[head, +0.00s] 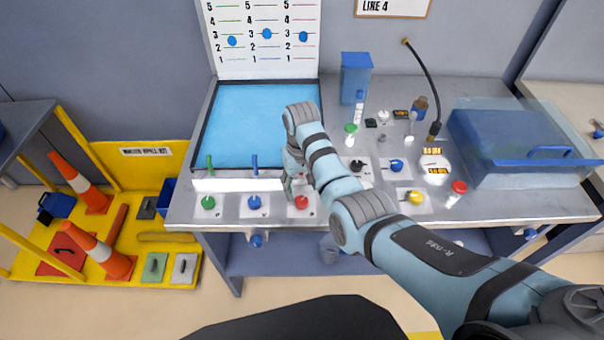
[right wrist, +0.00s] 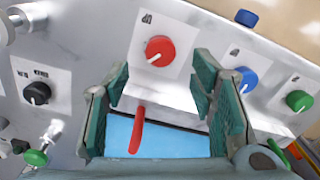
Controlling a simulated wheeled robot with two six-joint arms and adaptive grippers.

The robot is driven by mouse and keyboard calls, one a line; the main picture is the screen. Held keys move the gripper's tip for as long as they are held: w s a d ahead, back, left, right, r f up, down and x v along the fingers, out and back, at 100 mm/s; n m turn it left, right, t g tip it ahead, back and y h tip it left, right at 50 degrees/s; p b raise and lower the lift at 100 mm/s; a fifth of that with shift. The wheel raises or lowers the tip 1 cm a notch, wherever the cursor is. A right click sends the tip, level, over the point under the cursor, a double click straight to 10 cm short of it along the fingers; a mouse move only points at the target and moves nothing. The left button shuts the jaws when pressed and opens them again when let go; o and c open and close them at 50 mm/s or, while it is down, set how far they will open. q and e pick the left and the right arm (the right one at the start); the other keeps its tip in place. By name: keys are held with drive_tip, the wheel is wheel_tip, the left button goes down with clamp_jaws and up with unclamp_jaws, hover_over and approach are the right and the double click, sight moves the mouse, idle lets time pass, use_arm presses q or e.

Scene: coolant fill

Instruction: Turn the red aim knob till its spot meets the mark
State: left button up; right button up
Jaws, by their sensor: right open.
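The red aim knob (head: 301,202) sits on a white plate at the table's front edge. The right wrist view shows the red knob (right wrist: 160,49) with a white pointer line toward the lower left. My right gripper (head: 292,180) is open and empty, just above and behind the knob; its fingers (right wrist: 162,82) are spread, apart from the knob. A red upright lever (right wrist: 137,130) shows between the fingers. The chart (head: 262,60) has three blue spots; the right spot (head: 303,36) is near level 3. Its exact match to a mark is too small to tell. My left gripper is not in view.
A green knob (head: 208,202) and a blue knob (head: 254,202) stand left of the red one, with levers behind. A black knob (head: 357,165) and a yellow knob (head: 415,197) are to the right. A blue panel (head: 245,125) lies behind. A red-capped bottle (head: 456,192) stands farther right.

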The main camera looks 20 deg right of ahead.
sight(302, 200)
wheel_tip(302, 200, up, 6)
drive_tip(key=shift+r, duration=0.25)
